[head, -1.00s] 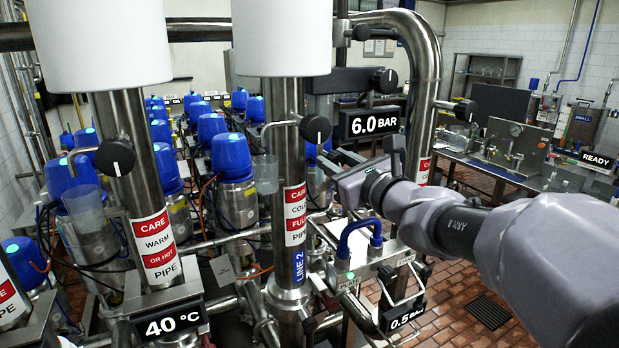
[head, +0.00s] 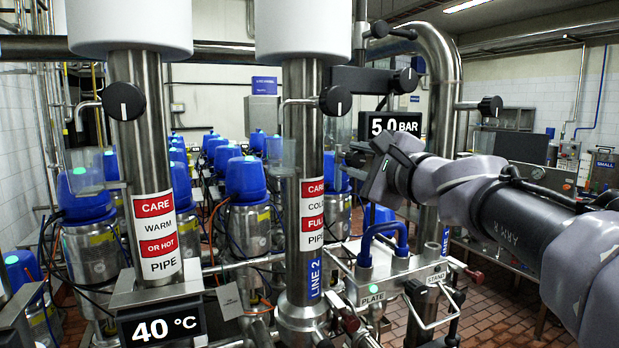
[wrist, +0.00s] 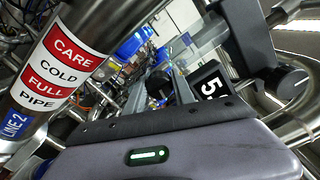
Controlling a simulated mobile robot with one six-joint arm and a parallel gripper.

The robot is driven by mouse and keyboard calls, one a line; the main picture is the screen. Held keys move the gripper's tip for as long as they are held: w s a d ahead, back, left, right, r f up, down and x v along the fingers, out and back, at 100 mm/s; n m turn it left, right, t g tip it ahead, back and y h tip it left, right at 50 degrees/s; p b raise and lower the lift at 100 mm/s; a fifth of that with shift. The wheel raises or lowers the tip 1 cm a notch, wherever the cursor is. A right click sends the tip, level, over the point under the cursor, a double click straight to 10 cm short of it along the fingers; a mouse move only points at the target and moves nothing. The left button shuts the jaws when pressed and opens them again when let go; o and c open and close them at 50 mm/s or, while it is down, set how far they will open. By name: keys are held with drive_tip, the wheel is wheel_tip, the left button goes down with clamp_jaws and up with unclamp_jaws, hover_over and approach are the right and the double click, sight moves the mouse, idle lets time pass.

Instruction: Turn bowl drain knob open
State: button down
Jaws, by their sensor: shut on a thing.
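My gripper (head: 382,168) is in the head view right of the LINE 2 pipe (head: 305,220) and below the pressure display (head: 395,125), which reads 5.0 BAR. In the wrist view, its fingers (wrist: 160,88) reach ahead into clutter between that pipe and the display (wrist: 208,85). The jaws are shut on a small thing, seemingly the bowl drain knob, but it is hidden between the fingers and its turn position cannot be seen. No label for a bowl drain can be read.
Black knobs stand on the left pipe (head: 123,101), the middle pipe (head: 335,100), beside the display (head: 405,80) and farther right (head: 490,106). A blue U-shaped handle (head: 383,237) rises from the PLATE/STAND bracket below my gripper. A 40 °C display (head: 160,325) is at lower left.

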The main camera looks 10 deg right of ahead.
drive_tip(key=shift+n+b, duration=1)
drive_tip(key=shift+n, duration=0.1)
drive_tip(key=c, duration=1.1)
unclamp_jaws()
drive_tip(key=shift+o, duration=0.2)
drive_tip(key=shift+s, duration=0.1)
